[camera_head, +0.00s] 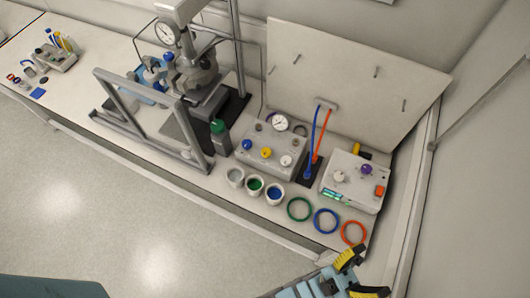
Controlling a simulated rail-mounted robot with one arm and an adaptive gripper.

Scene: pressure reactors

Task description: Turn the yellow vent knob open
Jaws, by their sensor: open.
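The yellow vent knob (266,153) sits on the sloped front of a grey control box (291,144) on the bench, between a blue knob (247,145) and a pale knob (286,160). A round gauge (279,122) stands at the box's top. The knob's turn angle is too small to read. My gripper (361,275) is at the bottom right, in front of the bench edge. Its yellow-tipped fingers are spread apart with nothing between them. It is well apart from the knob, to its lower right.
Three small cups (255,186) and several coloured rings (326,221) lie in front of the boxes. A second box (355,180) with a purple knob stands to the right. A reactor (197,75) and a metal frame (150,125) stand left. Blue and orange hoses rise behind.

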